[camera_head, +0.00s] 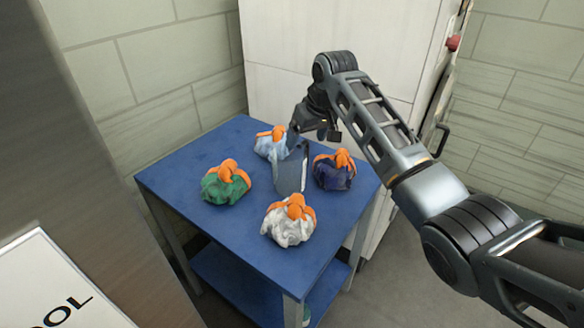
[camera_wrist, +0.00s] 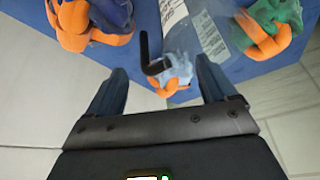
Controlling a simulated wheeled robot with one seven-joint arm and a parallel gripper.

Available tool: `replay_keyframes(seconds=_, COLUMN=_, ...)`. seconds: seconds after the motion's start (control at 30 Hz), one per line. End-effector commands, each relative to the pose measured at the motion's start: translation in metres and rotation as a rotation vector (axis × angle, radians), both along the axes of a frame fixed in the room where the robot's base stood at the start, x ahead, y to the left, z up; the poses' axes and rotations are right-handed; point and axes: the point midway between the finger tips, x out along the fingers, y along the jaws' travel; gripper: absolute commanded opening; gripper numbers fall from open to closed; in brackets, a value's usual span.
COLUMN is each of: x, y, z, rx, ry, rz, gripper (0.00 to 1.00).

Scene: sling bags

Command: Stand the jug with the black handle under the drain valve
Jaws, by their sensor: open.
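The jug (camera_head: 291,172) stands upright among the bags near the middle of the blue table (camera_head: 180,182). It is a grey, see-through vessel. In the wrist view its clear body (camera_wrist: 176,14) with pale labels is at the top, and its black handle (camera_wrist: 145,48) points toward my gripper. My gripper (camera_head: 298,138) is at the jug's top, close to the handle. In the wrist view my two blue-grey fingers (camera_wrist: 160,72) are spread, with the handle in line with the gap between them. I cannot tell whether they touch it. I cannot make out a drain valve.
Bags with orange ties surround the jug: a green one (camera_head: 225,186), a light blue one (camera_head: 268,143), a navy one (camera_head: 334,172) and a white one (camera_head: 289,225). A pale cabinet (camera_head: 285,50) with a red knob (camera_head: 453,43) stands behind. The table's left end is clear.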

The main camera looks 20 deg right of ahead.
Motion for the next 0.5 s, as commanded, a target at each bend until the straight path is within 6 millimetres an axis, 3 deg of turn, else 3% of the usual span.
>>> replay_keyframes(seconds=0.2, x=0.008, y=0.002, z=-0.021, rx=-0.001, ry=0.001, rz=0.001, gripper=0.85)
replay_keyframes(seconds=0.43, x=0.009, y=0.002, z=-0.023, rx=0.0, ry=-0.001, rz=0.001, gripper=0.85)
replay_keyframes(seconds=0.5, x=0.009, y=0.002, z=-0.023, rx=0.0, ry=0.0, rz=0.001, gripper=0.8)
